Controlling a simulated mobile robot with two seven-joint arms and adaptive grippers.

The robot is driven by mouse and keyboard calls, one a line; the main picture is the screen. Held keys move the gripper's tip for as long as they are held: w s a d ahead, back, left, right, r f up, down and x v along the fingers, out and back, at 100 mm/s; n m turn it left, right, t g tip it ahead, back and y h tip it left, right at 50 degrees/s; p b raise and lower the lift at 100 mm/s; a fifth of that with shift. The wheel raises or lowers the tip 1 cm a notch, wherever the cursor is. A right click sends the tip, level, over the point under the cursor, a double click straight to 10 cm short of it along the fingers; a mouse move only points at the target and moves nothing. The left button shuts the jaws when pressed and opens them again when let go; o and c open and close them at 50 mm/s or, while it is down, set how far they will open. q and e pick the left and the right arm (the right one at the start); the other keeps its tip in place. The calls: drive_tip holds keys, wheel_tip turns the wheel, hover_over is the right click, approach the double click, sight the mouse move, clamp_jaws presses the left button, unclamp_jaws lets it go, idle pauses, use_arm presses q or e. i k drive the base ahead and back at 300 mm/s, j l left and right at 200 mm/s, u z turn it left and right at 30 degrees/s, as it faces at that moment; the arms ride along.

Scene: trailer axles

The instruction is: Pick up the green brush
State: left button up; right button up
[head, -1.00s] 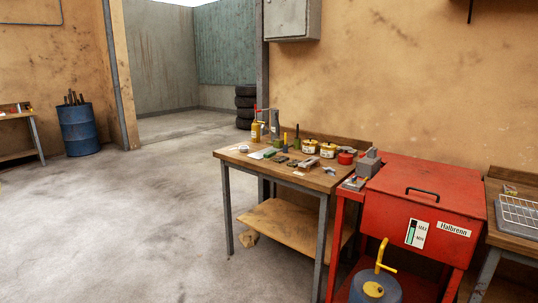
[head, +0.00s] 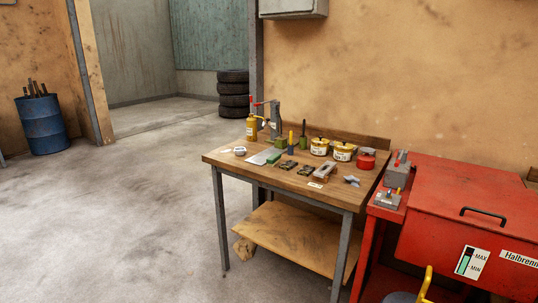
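A wooden workbench (head: 222,160) with grey metal legs stands ahead, with several small items on top. A small green piece (head: 274,156) lies near the left middle of the top, beside a flat pale grey sheet (head: 260,157). A slim dark green upright thing (head: 303,141) stands further back, right of a yellow-handled upright thing (head: 291,140). At this size I cannot tell which green item is the brush. Neither of my grippers is in view.
A yellow bottle (head: 252,128), yellow tins (head: 343,152) and a red round tin (head: 367,162) stand on the bench. A red cabinet (head: 450,210) stands close on its right. A blue barrel (head: 41,125) and stacked tyres (head: 233,94) are further back. The left floor is clear.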

sight(273, 160)
drive_tip(key=i+j, duration=0.35)
drive_tip(key=i, duration=0.15)
drive_tip(key=i+j+z, duration=0.1)
drive_tip(key=i+j, duration=0.25)
drive_tip(key=i, duration=0.2)
